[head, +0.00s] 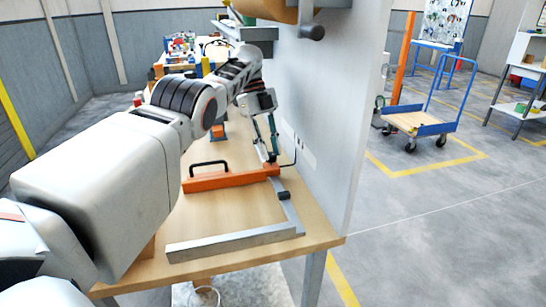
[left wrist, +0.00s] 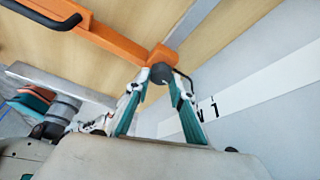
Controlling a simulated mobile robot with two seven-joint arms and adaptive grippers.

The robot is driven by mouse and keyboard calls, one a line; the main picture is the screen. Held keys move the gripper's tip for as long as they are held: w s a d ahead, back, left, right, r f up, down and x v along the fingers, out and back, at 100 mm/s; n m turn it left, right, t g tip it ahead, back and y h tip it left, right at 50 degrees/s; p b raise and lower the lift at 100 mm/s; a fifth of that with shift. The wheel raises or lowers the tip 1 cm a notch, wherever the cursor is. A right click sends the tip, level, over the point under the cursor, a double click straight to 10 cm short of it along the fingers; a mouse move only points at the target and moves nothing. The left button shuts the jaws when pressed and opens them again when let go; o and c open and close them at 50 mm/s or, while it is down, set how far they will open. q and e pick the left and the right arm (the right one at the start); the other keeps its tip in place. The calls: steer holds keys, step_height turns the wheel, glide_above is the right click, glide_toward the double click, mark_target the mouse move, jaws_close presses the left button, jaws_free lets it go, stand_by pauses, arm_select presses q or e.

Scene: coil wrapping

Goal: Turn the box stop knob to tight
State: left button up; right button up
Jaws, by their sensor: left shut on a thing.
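The box stop is an orange bar (head: 230,179) with a black handle, lying across the wooden table beside the pale upright panel. In the left wrist view the orange bar (left wrist: 115,42) runs from the upper left to an end block. A dark round knob (left wrist: 160,73) sits at that end block. My left gripper (head: 272,158) reaches down to the bar's right end. In the left wrist view its two teal-padded fingers (left wrist: 154,84) are shut on the knob, one on each side. The knob's turn angle cannot be told. My right gripper is out of view.
A grey metal L-shaped rail (head: 230,244) with a black knob (head: 284,195) lies nearer on the table. The pale panel (head: 325,110) stands close at the right of the gripper. A blue cart (head: 415,122) stands beyond on the floor. Bare wood lies between bar and rail.

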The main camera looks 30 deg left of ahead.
arm_select(q)
steer(key=shift+w+d+f+b, duration=0.1)
steer(key=shift+f+b, duration=0.3)
steer(key=shift+f, duration=0.15)
steer(key=shift+m+g+b, duration=0.4)
steer(key=shift+m+b, duration=0.2)
steer(key=shift+b, duration=0.1)
steer(key=shift+r+m+b, duration=0.15)
steer(key=shift+m+b, duration=0.45)
steer(key=shift+b, duration=0.15)
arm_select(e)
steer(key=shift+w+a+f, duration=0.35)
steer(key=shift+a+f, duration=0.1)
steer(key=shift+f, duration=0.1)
